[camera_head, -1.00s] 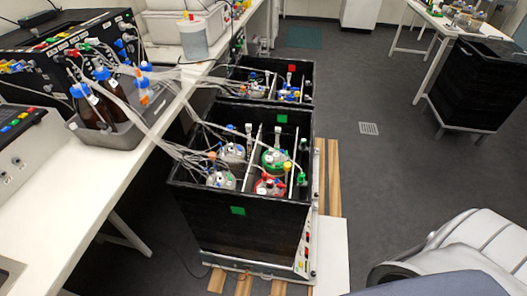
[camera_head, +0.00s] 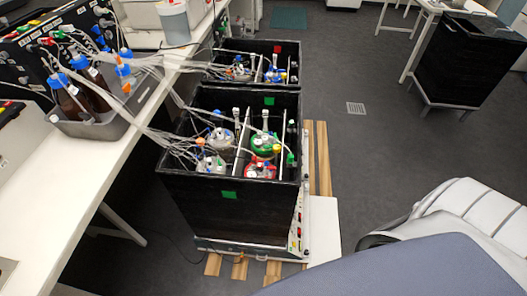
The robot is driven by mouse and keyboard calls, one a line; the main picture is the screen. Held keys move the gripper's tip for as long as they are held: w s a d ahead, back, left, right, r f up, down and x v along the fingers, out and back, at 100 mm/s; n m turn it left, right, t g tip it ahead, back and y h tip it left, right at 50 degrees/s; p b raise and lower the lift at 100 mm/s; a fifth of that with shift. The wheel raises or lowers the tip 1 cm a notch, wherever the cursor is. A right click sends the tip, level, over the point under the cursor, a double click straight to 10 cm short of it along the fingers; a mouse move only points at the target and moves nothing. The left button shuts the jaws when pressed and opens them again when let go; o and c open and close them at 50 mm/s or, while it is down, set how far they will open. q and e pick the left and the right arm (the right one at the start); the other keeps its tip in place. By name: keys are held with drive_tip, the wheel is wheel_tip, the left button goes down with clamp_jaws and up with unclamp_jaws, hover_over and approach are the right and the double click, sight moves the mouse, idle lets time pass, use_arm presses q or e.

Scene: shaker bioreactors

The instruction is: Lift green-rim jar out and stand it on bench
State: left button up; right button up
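The green-rim jar (camera_head: 265,145) stands inside the near black shaker box (camera_head: 222,207), in its back right compartment. Tubes and fittings rise from its lid, and the box hides its lower body. A red-rim jar (camera_head: 260,171) stands just in front of it. Two jars with pale lids stand left of the divider, one behind (camera_head: 219,139) and one in front (camera_head: 210,163). The white bench (camera_head: 92,175) runs along the left. Neither of my grippers is in view.
Pale tubes (camera_head: 160,120) run from the bench into the box's left side. A grey tray (camera_head: 118,122) with brown bottles stands on the bench. A second black box (camera_head: 287,49) with jars is behind. The front bench top has bare room.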

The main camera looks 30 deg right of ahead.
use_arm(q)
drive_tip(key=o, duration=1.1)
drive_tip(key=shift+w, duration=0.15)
